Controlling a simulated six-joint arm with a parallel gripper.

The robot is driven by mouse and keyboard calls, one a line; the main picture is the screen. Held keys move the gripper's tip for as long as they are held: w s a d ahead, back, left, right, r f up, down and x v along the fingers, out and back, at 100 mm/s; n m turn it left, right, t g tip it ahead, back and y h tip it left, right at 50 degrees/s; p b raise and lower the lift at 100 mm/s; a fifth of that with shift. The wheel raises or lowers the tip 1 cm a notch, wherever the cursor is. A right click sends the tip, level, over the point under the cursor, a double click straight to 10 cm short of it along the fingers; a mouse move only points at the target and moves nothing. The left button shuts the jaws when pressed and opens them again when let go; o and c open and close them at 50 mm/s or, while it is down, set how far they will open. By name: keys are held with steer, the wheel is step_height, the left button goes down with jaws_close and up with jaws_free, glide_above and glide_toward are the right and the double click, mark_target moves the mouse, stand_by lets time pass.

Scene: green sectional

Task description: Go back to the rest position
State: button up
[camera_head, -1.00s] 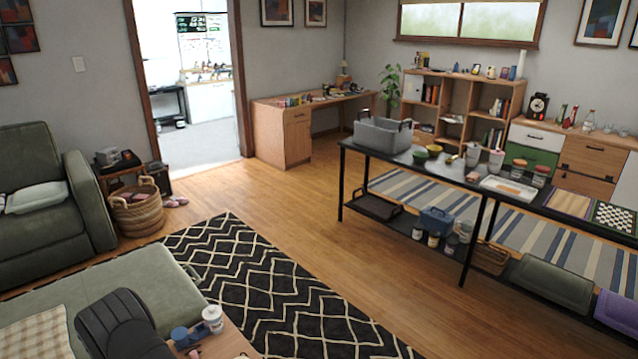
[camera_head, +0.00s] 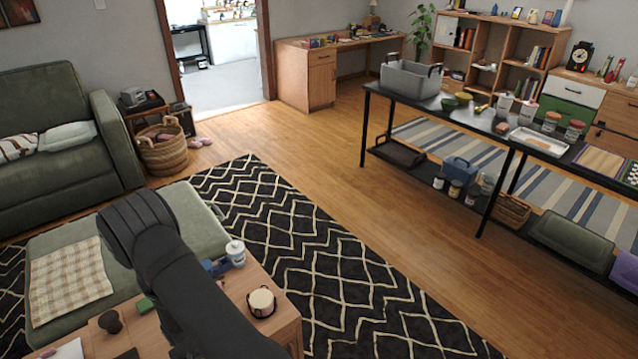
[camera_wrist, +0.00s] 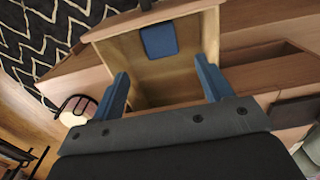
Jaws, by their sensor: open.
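My gripper (camera_wrist: 160,68) shows in the wrist view as two blue fingers set wide apart, with nothing between them. Beyond the fingers is an open wooden drawer (camera_wrist: 187,93) with a flat blue item (camera_wrist: 159,40) in it. The fingers appear in front of the drawer; I cannot tell how far above it they are.
The wooden floor (camera_head: 340,180) is open towards the black shelf table (camera_head: 455,117).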

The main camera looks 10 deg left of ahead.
step_height(320, 180, down, 9)
steer(key=shift+f, duration=0.15)
step_height(320, 180, up, 11)
steer(key=w+a+r, duration=0.6)
steer(key=w+r, duration=0.4)
steer(key=shift+m, duration=0.3)
steer(key=s+a+f, duration=0.1)
steer(key=a+f, duration=0.1)
steer(key=a, duration=0.1)
steer(key=s+a+f, duration=0.2)
steer(key=a, duration=0.1)
steer(key=s+a+f, duration=0.2)
steer(key=a+f, duration=0.1)
steer(key=a, duration=0.1)
steer(key=shift+s, duration=0.1)
